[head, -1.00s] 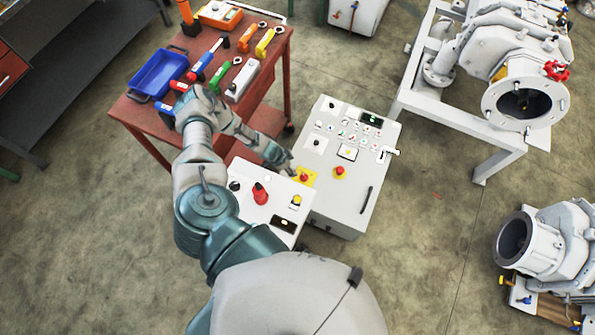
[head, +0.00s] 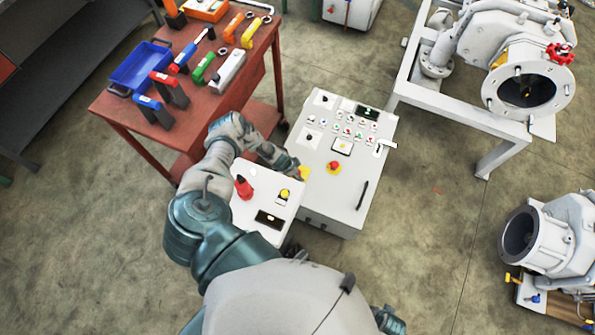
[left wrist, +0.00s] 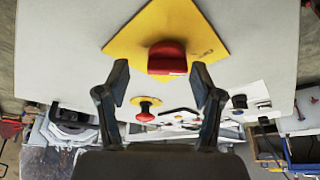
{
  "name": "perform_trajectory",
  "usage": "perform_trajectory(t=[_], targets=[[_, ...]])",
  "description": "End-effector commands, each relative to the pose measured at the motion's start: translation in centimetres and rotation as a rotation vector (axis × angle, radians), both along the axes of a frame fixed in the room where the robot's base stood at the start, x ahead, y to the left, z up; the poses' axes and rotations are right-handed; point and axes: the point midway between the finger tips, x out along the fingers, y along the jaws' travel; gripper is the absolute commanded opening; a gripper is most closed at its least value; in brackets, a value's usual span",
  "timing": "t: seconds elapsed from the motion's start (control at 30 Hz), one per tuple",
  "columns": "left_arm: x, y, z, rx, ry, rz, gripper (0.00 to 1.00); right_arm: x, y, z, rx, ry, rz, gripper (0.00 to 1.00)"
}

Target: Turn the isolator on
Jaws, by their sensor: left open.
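The isolator, a red knob (left wrist: 167,58) on a yellow diamond plate (left wrist: 190,22), is on a pale panel in the left wrist view. My left gripper (left wrist: 160,82) is open, with its two fingertips apart on either side of the knob and just short of it. Nothing is between the pads. In the head view my left gripper (head: 292,170) is over the left edge of the large control cabinet (head: 315,195). It hides most of the knob there, and only a bit of the yellow plate (head: 304,172) shows. My right gripper is not in view.
A red mushroom button (head: 333,166) on yellow sits right of the gripper on the cabinet. A red tool table (head: 125,116) is behind left.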

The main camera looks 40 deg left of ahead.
Motion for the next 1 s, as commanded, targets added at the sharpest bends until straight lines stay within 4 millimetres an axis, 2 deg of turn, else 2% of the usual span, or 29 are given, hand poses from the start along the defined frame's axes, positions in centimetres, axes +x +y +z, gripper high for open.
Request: perform_trajectory(t=[0.33, 0.37, 0.5, 0.6, 1.0], targets=[[0.01, 0.67, -0.74, -0.011, 0.001, 0.000, 0.67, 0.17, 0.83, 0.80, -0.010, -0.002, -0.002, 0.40], [0.01, 0.64, -0.72, -0.010, 0.001, 0.001, 0.62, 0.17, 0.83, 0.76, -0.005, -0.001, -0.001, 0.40], [0.05, 0.44, -0.57, -0.005, 0.000, 0.001, 0.27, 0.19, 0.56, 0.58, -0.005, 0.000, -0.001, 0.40], [0.14, 0.43, -0.43, 0.002, -0.001, 0.003, 0.06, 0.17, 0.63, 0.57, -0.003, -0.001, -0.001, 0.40], [0.48, 0.33, -0.21, -0.009, -0.008, 0.002, 0.07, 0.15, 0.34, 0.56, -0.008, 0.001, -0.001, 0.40]])
